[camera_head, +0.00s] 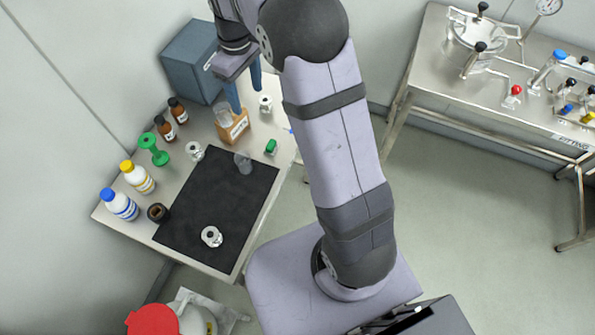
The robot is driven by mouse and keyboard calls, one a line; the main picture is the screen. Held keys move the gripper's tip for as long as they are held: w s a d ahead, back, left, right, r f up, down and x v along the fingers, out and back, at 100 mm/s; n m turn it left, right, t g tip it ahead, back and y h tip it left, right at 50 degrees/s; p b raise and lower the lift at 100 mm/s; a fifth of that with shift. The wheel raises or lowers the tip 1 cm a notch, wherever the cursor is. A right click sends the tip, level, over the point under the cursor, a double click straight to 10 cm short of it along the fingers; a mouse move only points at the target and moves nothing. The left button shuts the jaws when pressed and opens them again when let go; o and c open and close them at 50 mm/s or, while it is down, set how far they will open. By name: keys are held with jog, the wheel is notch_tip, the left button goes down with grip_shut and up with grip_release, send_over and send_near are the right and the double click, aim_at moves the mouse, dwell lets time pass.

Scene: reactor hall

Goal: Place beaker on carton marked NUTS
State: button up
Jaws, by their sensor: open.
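A small brown carton (236,131) with a white label stands on the table behind the black mat; the lettering is too small to read. A clear beaker-like vessel (223,116) appears upright on top of the carton, at its left side. My gripper (247,100) is above and just right of this vessel, blue fingers pointing down and spread apart, with nothing seen between them. One finger overlaps the vessel's right edge in the picture; I cannot tell whether they touch. Another clear glass vessel (243,164) stands at the back of the mat.
The black mat (205,205) is mostly clear, with a metal-and-white piece (212,237) near its front. Brown bottles (178,111), a green spool-shaped item (153,149) and capped white bottles (138,177) line the left edge. A grey-blue box (190,62) stands behind.

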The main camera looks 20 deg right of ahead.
jog(key=s+d+f+m, duration=0.1)
jog(key=s+m, duration=0.2)
jog(key=s, duration=0.9)
jog(key=s+d+f+m, duration=0.2)
jog(key=s+m, duration=0.2)
jog(key=s, duration=0.8)
jog(key=shift+s, duration=0.15)
jog(key=shift+d, duration=0.1)
notch_tip(320, 180, down, 58)
jog(key=b, duration=5.7)
jog(key=shift+b, duration=0.35)
jog(key=shift+r, duration=0.2)
